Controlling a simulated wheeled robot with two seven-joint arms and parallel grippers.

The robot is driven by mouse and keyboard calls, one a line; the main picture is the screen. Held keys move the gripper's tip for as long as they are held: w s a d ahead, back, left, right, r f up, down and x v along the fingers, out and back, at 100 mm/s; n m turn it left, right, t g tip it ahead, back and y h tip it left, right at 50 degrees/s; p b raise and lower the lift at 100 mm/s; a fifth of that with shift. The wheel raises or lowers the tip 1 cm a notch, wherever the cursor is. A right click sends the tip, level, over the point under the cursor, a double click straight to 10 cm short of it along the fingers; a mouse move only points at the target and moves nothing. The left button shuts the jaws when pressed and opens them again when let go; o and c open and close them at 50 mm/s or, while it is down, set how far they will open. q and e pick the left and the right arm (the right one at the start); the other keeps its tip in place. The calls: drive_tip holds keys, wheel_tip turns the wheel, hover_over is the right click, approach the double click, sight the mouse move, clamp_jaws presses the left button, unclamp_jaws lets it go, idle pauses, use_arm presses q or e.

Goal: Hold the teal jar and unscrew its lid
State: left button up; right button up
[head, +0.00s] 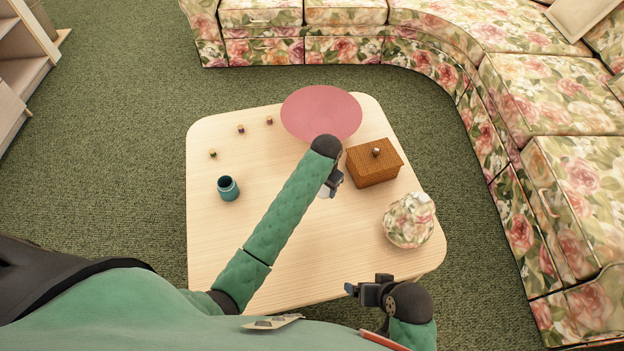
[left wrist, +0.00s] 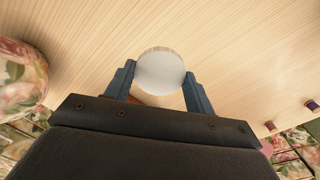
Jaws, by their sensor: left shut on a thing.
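The teal jar (head: 228,189) stands upright on the left part of the table, with a dark open mouth and no lid on it. My left gripper (head: 331,184) is over the middle of the table, well to the right of the jar. It is shut on a pale round lid (head: 322,192), which shows as a whitish disc (left wrist: 160,72) between the two fingers (left wrist: 158,88) in the left wrist view. My right gripper (head: 352,289) is low at the table's front edge, away from the jar. Its finger gap is too small to make out.
The pale wooden table (head: 215,260) also holds a pink round mat (head: 318,108), a brown wooden box (head: 374,164) with a knob, a floral round object (head: 409,220) and three small blocks (head: 241,129). A floral sofa (head: 430,65) curves behind and right. Table is clear around the jar.

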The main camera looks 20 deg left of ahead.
use_arm(q)
drive_tip(key=w+a+f, duration=0.5)
drive_tip(key=w+a, duration=0.1)
drive_tip(key=w, duration=0.1)
drive_tip(key=shift+a+f, duration=0.1)
drive_tip(key=shift+f, duration=2.25)
use_arm(e)
drive_tip(key=shift+s+d+r, duration=0.1)
drive_tip(key=shift+d+r, duration=0.2)
drive_tip(key=shift+d, duration=0.1)
use_arm(q)
drive_tip(key=shift+f, duration=0.15)
drive_tip(key=o, duration=1.1)
use_arm(e)
drive_tip(key=shift+r, duration=0.1)
